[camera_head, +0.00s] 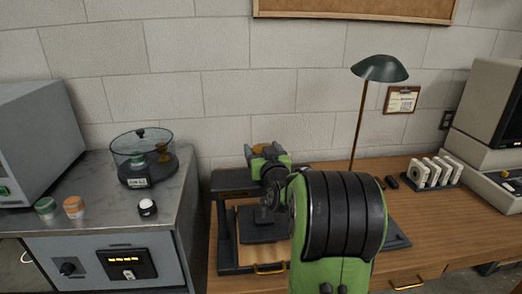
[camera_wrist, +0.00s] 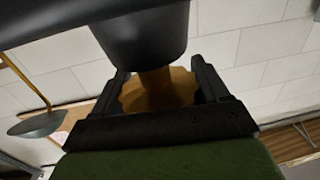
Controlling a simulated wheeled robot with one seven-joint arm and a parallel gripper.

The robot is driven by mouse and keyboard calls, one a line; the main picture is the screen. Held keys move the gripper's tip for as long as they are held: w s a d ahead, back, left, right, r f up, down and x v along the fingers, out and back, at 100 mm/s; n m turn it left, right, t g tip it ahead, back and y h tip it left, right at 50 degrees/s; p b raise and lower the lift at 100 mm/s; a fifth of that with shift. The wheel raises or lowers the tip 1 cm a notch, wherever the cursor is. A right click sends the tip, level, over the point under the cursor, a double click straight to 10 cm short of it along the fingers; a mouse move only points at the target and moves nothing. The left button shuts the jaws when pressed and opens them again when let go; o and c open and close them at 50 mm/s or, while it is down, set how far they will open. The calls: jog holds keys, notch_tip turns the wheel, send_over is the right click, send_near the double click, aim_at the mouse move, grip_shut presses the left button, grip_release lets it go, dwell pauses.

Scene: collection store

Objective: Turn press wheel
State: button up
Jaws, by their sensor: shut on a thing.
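The press (camera_head: 226,195) is a dark frame with a pale board and a dark plate, standing on the wooden desk. Its wheel (camera_head: 263,147) is brass-coloured and shows only as a small piece at the top, mostly hidden by my gripper (camera_head: 266,155). In the wrist view the wheel (camera_wrist: 150,97) has a scalloped edge and sits between the two black fingers of my gripper (camera_wrist: 163,88). The fingers are shut on the wheel from either side. A dark cylindrical part (camera_wrist: 143,38) stands in front of the wheel there and covers some of it.
My green and black arm hides the press's right part. A green lamp (camera_head: 380,68) stands behind, right of the press. White pieces in a rack (camera_head: 433,171) and a computer (camera_head: 492,115) are farther right. A grey cabinet (camera_head: 95,225) with a glass-covered device (camera_head: 143,155) is left.

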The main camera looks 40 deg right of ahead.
jog(key=shift+m+g+h+p, duration=0.35)
jog(key=shift+m+g+h, duration=0.65)
jog(key=shift+h, duration=0.5)
jog(key=shift+s+d+m, duration=0.1)
jog(key=shift+d+m, duration=0.05)
jog(key=shift+m, duration=0.15)
